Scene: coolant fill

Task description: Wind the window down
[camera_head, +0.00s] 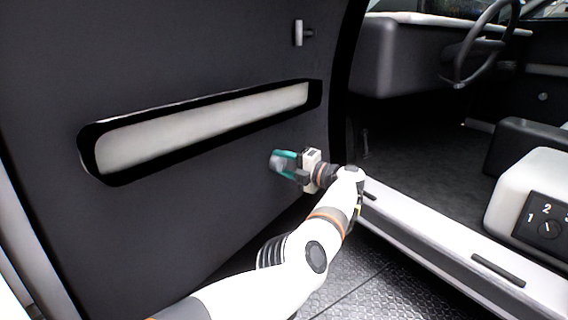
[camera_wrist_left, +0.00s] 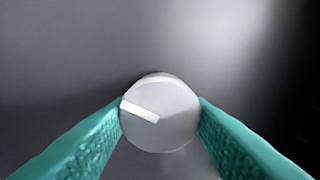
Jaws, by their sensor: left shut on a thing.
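A round light-grey knob (camera_wrist_left: 162,118) with a white mark on its face sits between the green fingers of my left gripper (camera_wrist_left: 160,125) in the left wrist view. The fingers touch it on both sides. In the head view my left gripper (camera_head: 277,163) is against the lower right part of the dark door panel (camera_head: 225,165), shut on the grey knob (camera_head: 275,161). The fingers partly hide the knob there. The knob's white mark slants down to the right in the left wrist view. The window is not identifiable in these frames. My right gripper is not in view.
A long recessed light strip (camera_head: 205,130) with a black rim runs across the door. A small grey handle (camera_head: 299,33) is above it. The car sill (camera_head: 440,245), a steering wheel (camera_head: 482,45) and a white box with a numbered dial (camera_head: 547,229) are at right.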

